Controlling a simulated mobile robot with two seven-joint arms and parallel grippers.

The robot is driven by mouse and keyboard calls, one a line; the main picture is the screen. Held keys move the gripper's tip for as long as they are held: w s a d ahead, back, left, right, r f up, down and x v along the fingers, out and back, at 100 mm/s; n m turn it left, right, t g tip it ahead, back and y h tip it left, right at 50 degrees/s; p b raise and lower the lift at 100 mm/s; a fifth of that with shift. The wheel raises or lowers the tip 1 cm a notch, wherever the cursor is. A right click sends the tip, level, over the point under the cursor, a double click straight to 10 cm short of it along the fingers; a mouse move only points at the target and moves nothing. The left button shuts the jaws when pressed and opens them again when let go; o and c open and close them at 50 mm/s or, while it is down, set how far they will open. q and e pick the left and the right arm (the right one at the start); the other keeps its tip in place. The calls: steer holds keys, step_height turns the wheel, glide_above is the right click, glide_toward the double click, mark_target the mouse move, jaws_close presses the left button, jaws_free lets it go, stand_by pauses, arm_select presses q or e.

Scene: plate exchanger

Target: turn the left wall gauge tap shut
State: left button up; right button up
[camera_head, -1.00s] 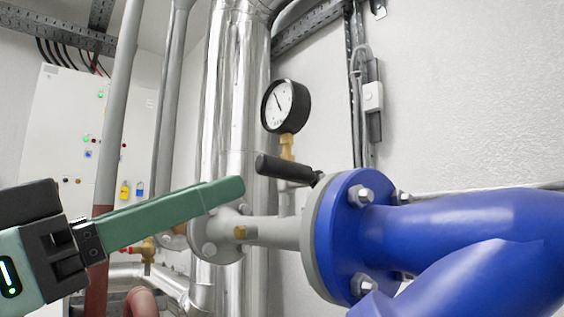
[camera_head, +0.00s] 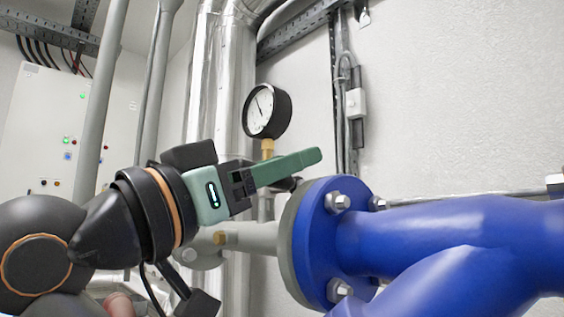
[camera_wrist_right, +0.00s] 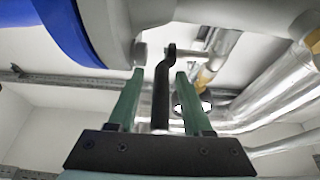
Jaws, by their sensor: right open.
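The left wall gauge (camera_head: 267,111) is a round white dial with a black rim on a brass stem. Its tap has a black lever handle, mostly hidden behind my right gripper (camera_head: 318,156) in the head view; only a dark bit (camera_head: 296,183) shows below the fingers. In the right wrist view the black handle (camera_wrist_right: 160,95) stands lengthwise between the two green fingers of my right gripper (camera_wrist_right: 159,80). The fingers are apart, with a gap on both sides of the handle. The gauge (camera_wrist_right: 190,98) shows partly behind one finger. My left gripper is not in view.
A large blue flanged pipe (camera_head: 440,232) fills the lower right, close beside the fingers. A grey flanged pipe (camera_head: 255,236) runs just below my gripper. A shiny vertical pipe (camera_head: 222,60) stands behind. The white wall (camera_head: 460,90) at upper right is mostly bare.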

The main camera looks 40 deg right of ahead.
jaws_close()
stand_by(0.3)
stand_by(1.1)
